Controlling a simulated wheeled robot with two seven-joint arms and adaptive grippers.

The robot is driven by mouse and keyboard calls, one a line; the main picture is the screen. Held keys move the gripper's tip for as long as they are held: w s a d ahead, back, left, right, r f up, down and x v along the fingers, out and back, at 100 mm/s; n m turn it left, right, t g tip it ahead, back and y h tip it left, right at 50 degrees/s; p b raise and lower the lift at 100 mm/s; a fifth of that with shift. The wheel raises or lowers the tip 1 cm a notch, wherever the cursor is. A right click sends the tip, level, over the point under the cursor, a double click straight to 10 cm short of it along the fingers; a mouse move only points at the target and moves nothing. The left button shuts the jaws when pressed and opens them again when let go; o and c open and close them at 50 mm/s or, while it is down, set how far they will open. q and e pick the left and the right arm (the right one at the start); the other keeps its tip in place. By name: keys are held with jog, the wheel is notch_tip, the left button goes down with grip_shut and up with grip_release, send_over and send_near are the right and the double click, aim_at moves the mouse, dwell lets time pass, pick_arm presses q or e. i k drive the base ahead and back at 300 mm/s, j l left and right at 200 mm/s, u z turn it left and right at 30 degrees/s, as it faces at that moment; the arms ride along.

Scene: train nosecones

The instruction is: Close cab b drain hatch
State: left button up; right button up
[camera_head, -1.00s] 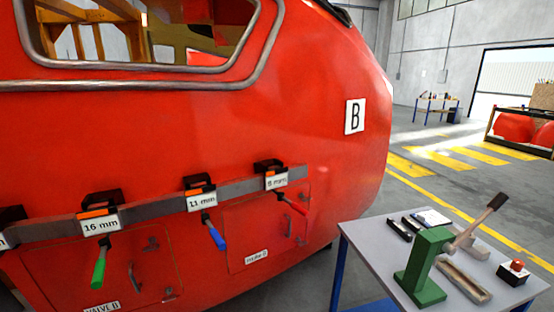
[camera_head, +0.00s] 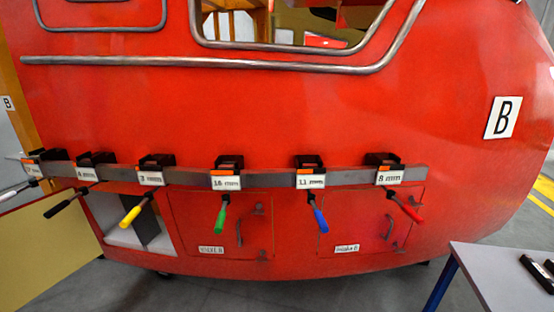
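The red cab (camera_head: 270,120) carries a "B" sign (camera_head: 503,117) at its right. An open hatch compartment (camera_head: 125,232) with a pale interior and a divider shows low on the cab's left part. A yellowish panel (camera_head: 50,245) stands swung out at the left of this opening and looks like its door. No label is readable on it, so I cannot tell if it is the drain hatch. Two hatches to the right are shut: one (camera_head: 190,222) with a partly blurred label, and one (camera_head: 350,215) whose label seems to read "Intake B". Neither gripper is in view.
A grey rail (camera_head: 270,180) above the hatches holds several labelled tools with coloured handles. The yellow handle (camera_head: 133,212) and black handle (camera_head: 62,207) hang before the opening. A grey table (camera_head: 490,285) stands at the lower right. The floor (camera_head: 240,292) in front is clear.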

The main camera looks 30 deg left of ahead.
aim_at(37, 252)
jog(key=j, duration=0.75)
jog(key=k+j+z, duration=0.1)
jog(key=j, duration=0.6)
jog(key=k+j, duration=0.15)
jog(key=j, duration=0.6)
jog(key=k+j, duration=0.2)
jog(key=j, duration=0.35)
jog(key=k+j+z, duration=0.1)
jog(key=j, duration=0.5)
jog(key=k+j+z, duration=0.1)
jog(key=k+j, duration=0.2)
jog(key=j, duration=0.25)
jog(key=k+j, duration=0.25)
jog(key=j, duration=0.3)
jog(key=k+j+z, duration=0.1)
jog(key=k+j, duration=0.15)
jog(key=j, duration=0.25)
jog(key=k+j, duration=0.25)
jog(key=j, duration=0.3)
jog(key=k+j+z, duration=0.1)
jog(key=k+j, duration=0.15)
jog(key=j, duration=0.25)
jog(key=k+j+z, duration=0.1)
jog(key=k+j, duration=0.15)
jog(key=j, duration=0.25)
